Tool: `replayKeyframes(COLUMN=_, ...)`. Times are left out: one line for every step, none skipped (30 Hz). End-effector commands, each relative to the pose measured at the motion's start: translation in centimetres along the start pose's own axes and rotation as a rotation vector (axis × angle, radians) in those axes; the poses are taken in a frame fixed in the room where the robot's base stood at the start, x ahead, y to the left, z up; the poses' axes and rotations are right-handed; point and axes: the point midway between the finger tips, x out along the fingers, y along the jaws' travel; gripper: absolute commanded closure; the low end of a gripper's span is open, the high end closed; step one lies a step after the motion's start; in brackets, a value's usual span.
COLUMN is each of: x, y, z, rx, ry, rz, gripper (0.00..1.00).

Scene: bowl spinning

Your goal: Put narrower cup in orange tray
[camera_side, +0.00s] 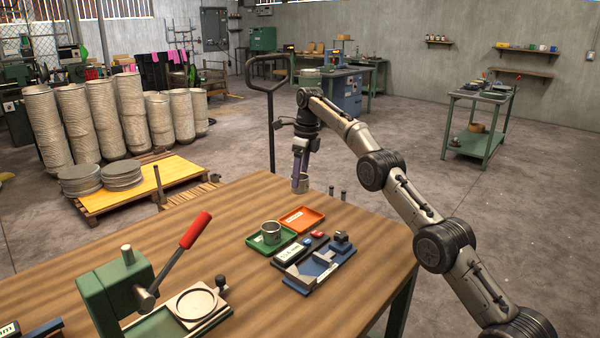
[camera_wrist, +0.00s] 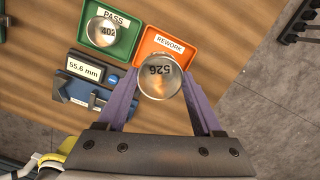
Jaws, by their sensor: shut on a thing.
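My gripper (camera_side: 300,172) has purple fingers and is shut on a metal cup (camera_wrist: 160,76) marked 526. The cup is held in the air; in the side view it shows (camera_side: 300,187) under the fingers, above the table's far edge. The orange tray (camera_side: 306,212), labelled REWORK in the wrist view (camera_wrist: 145,52), lies on the table below and holds no cup in the parts I see. A second metal cup (camera_side: 271,231), marked 402 in the wrist view (camera_wrist: 103,33), stands in the green tray (camera_side: 258,246), labelled PASS. The cups are at different heights, so I cannot compare their widths surely.
A blue gauge (camera_side: 316,264) with a 55.6 mm display (camera_wrist: 84,69) stands in front of the trays. A green press with a red lever (camera_side: 195,230) stands at the front left.

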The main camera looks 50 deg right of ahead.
Motion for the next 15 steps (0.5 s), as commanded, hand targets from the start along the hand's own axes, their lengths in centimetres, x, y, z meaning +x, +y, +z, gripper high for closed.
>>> replayKeyframes(x=0.2, y=-0.1, z=0.0, rx=0.001, ry=0.0, rz=0.0, gripper=0.86)
replayKeyframes(x=0.4, y=-0.2, z=0.0, rx=0.002, ry=0.001, rz=0.001, gripper=0.86)
replayKeyframes(x=0.5, y=-0.3, z=0.1, rx=0.003, ry=0.001, rz=0.001, gripper=0.86)
replayKeyframes(x=0.6, y=-0.3, z=0.1, rx=0.003, ry=0.0, rz=0.0, gripper=0.86)
replayKeyframes(x=0.7, y=-0.4, z=0.1, rx=0.004, ry=0.0, rz=0.0, gripper=0.86)
replayKeyframes(x=0.8, y=-0.4, z=0.0, rx=0.005, ry=0.001, rz=0.001, gripper=0.86)
replayKeyframes(x=0.9, y=-0.5, z=0.0, rx=0.005, ry=0.002, rz=0.002, gripper=0.86)
replayKeyframes(x=1.0, y=-0.5, z=0.0, rx=0.006, ry=0.002, rz=0.002, gripper=0.86)
replayKeyframes(x=1.2, y=-0.6, z=0.0, rx=0.007, ry=0.001, rz=0.001, gripper=0.86)
replayKeyframes(x=1.3, y=-0.6, z=-0.1, rx=0.007, ry=0.002, rz=0.001, gripper=0.86)
replayKeyframes(x=1.4, y=-0.6, z=-0.1, rx=0.007, ry=0.001, rz=0.001, gripper=0.86)
replayKeyframes(x=1.6, y=-0.7, z=-0.1, rx=0.008, ry=0.001, rz=0.001, gripper=0.86)
replayKeyframes(x=1.8, y=-0.7, z=-0.2, rx=0.009, ry=0.002, rz=0.002, gripper=0.86)
replayKeyframes(x=1.9, y=-0.8, z=-0.2, rx=0.01, ry=0.002, rz=0.001, gripper=0.86)
replayKeyframes(x=2.1, y=-0.8, z=-0.3, rx=0.011, ry=0.002, rz=0.001, gripper=0.86)
